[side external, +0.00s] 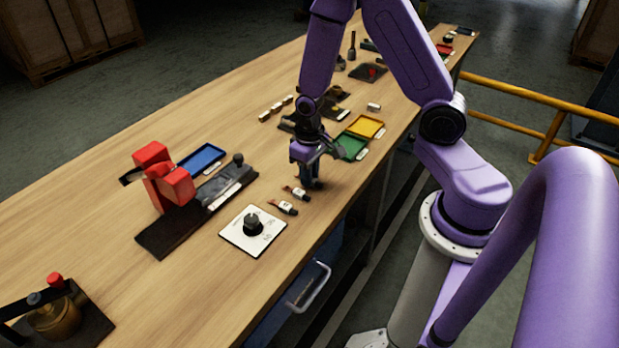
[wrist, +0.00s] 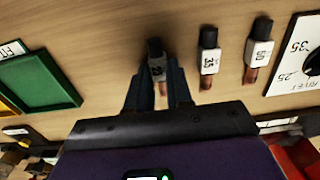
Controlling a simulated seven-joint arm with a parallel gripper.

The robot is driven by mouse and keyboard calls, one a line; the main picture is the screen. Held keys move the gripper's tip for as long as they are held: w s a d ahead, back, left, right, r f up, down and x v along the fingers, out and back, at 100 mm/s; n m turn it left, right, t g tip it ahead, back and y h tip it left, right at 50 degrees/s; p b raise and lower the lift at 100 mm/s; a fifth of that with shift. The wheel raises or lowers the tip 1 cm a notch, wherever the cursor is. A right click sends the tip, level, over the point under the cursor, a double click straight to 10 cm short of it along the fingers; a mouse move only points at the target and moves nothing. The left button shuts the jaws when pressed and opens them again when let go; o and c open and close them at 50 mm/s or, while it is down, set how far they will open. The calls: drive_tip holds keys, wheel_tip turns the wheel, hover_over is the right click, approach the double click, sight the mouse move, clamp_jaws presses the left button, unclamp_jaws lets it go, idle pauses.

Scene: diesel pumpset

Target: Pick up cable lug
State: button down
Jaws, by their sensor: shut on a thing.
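Three small cable lugs with black ends, white labels and copper-coloured ends lie in a row in the wrist view. My gripper (wrist: 157,82) is shut on the leftmost lug (wrist: 156,62), with one finger on each side; its label is too small to read surely. The middle lug, marked 35 (wrist: 209,58), and the right lug, marked 50 (wrist: 258,52), lie free on the table. In the side view my gripper (side external: 311,184) is down at the tabletop, beside the two free lugs (side external: 296,193) (side external: 284,207). The held lug is hidden there.
A white plate with a black knob (side external: 240,241) lies close by the free lugs. A green tray (side external: 350,147) and yellow tray (side external: 366,126) lie behind my gripper. A red clamp-like tool (side external: 165,178) and blue tray (side external: 202,158) stand left.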

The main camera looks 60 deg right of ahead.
drive_tip(key=shift+r, duration=0.1)
drive_tip(key=shift+r, duration=0.5)
wheel_tip(320, 180, up, 2)
drive_tip(key=shift+w+r, duration=0.1)
drive_tip(key=s+a+r, duration=0.1)
drive_tip(key=s+r, duration=0.8)
drive_tip(key=s, duration=0.5)
drive_tip(key=shift+r, duration=0.3)
drive_tip(key=shift+a, duration=0.1)
idle(1.0)
